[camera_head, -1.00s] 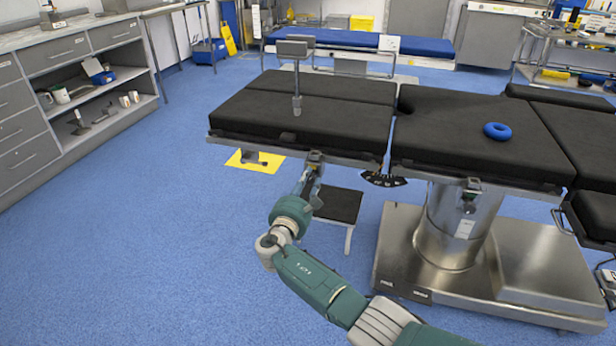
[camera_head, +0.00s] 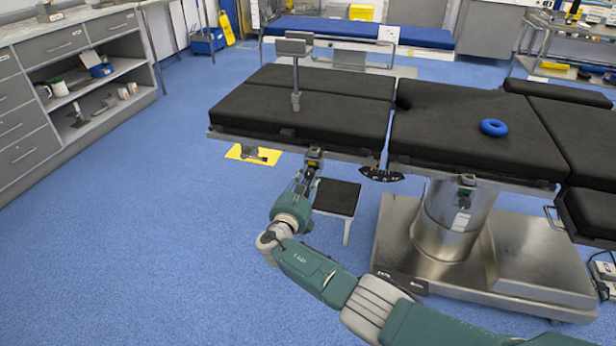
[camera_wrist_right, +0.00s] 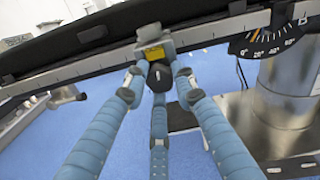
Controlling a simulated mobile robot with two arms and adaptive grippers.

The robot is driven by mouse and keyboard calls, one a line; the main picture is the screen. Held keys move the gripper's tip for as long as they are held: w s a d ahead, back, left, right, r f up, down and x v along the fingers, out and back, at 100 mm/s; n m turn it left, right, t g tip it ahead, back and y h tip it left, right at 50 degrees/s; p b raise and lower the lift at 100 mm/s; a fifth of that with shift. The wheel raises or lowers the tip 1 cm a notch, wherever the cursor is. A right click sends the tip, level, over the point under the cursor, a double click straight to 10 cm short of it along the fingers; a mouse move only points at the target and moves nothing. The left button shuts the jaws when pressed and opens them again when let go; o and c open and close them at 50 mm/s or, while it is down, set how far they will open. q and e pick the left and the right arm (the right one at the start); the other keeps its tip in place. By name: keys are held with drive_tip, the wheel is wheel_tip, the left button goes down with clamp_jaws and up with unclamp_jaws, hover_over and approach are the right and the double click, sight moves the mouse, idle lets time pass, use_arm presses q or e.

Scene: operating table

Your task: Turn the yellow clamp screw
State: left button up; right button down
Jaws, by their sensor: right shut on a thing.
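The clamp with the yellow marking (camera_wrist_right: 153,53) sits on the side rail of the black operating table (camera_head: 300,118). Its screw has a dark knob (camera_wrist_right: 160,76) just below the yellow part in the right wrist view. In the head view the clamp (camera_head: 314,152) is small at the table's near edge. My right gripper (camera_wrist_right: 158,84) has its blue fingers around the knob, one on each side and one in the middle, and is shut on it. In the head view my right gripper (camera_head: 311,168) is just below the rail. The knob's exact turn angle cannot be told. My left gripper is not in view.
A black angle scale (camera_head: 381,175) hangs from the rail to the right of the clamp. A dark step stool (camera_head: 338,198) stands below, beside the steel table base (camera_head: 480,260). A blue ring (camera_head: 493,128) lies on the table. The floor at left is clear.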

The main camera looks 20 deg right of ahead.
drive_tip(key=shift+s+f, duration=0.15)
drive_tip(key=shift+f, duration=0.3)
drive_tip(key=c, duration=1.4)
unclamp_jaws()
drive_tip(key=shift+r, duration=0.15)
drive_tip(key=shift+r, duration=0.1)
drive_tip(key=v, duration=1.2)
